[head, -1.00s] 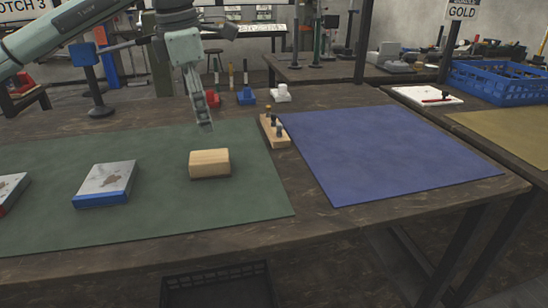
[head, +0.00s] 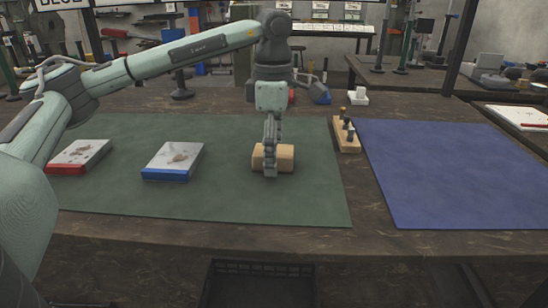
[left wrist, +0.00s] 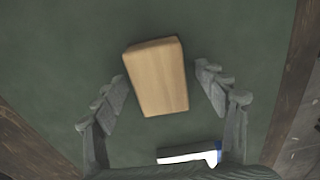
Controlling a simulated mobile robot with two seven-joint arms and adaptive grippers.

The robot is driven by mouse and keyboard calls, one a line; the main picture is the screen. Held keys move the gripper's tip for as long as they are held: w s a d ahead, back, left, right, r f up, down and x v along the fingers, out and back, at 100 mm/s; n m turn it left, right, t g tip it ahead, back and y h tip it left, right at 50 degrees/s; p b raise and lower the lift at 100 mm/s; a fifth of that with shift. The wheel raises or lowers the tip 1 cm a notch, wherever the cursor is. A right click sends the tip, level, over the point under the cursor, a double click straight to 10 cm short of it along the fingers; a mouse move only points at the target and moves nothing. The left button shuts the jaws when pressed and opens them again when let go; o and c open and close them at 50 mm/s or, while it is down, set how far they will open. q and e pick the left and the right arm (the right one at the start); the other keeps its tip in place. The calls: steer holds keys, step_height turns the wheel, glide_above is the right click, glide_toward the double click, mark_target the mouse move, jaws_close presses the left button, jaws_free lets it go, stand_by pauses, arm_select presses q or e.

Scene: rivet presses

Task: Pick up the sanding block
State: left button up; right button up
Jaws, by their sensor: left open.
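The sanding block is a light wooden block (head: 286,158) lying on the green mat, partly hidden behind my left gripper (head: 270,172) in the head view. In the left wrist view the wooden block (left wrist: 158,78) lies ahead of and between the two spread fingers of my left gripper (left wrist: 165,92). Both fingers stand apart from its sides. The gripper is open and empty, pointing down at the block. My right gripper is in neither view.
The green mat (head: 220,205) also holds a blue-edged block (head: 173,160) and a red-edged block (head: 80,156) to the left. A wooden holder with dark pegs (head: 345,135) stands to the right, beside a bare blue mat (head: 450,170).

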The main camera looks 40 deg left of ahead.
arm_select(q)
steer(key=c, duration=1.3)
steer(key=shift+o, duration=0.2)
steer(key=shift+r, duration=0.15)
steer(key=shift+r, duration=0.25)
step_height(320, 180, up, 4)
steer(key=shift+a+f, duration=0.1)
steer(key=shift+f, duration=0.05)
steer(key=s+a+r+p, duration=0.2)
steer(key=s+a+r, duration=0.2)
steer(key=a, duration=0.6)
steer(key=shift+s+a+r+p, duration=0.15)
steer(key=shift+a+r+p, duration=0.15)
steer(key=shift+r, duration=1)
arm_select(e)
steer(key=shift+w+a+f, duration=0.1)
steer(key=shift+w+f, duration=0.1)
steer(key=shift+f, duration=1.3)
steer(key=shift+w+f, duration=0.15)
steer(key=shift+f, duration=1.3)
